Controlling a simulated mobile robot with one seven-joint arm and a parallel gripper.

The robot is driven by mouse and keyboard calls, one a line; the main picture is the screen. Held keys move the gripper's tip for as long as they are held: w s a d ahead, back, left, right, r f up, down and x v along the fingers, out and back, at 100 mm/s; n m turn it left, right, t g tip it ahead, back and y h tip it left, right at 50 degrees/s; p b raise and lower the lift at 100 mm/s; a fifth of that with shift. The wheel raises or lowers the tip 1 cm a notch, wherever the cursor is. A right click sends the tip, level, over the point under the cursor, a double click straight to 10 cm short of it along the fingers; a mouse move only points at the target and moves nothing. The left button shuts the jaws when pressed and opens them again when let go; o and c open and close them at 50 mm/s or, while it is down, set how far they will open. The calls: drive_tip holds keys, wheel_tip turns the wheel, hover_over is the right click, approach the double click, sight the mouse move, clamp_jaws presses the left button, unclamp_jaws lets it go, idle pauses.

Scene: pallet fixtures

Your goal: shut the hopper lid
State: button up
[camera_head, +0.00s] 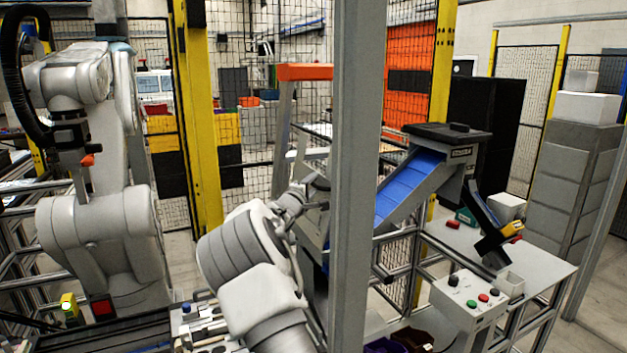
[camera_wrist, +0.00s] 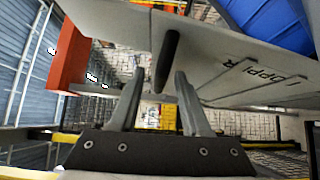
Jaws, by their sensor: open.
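In the wrist view, my gripper (camera_wrist: 160,88) is open, its two grey fingers apart and empty. A dark rounded bar (camera_wrist: 168,55), which looks like a handle, shows beyond and between the fingertips. I cannot tell whether it touches them. It lies against a pale grey panel (camera_wrist: 115,20) with partly visible lettering that seems to read HOPPER. I cannot tell for certain whether this panel is the lid. In the head view, my gripper (camera_head: 316,190) is small beside the grey post, and the panel and bar are not clearly visible, probably hidden by the post.
A grey upright post (camera_head: 357,180) stands close to my arm. To its right, a blue inclined conveyor (camera_head: 410,187) rises to a dark-topped housing (camera_head: 440,133). A ladder-like frame with an orange top (camera_head: 304,72) stands behind.

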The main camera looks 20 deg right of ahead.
drive_tip(key=shift+w+d+f, duration=0.1)
drive_tip(key=shift+w+d, duration=0.25)
drive_tip(key=shift+w, duration=0.05)
clamp_jaws()
idle(1.3)
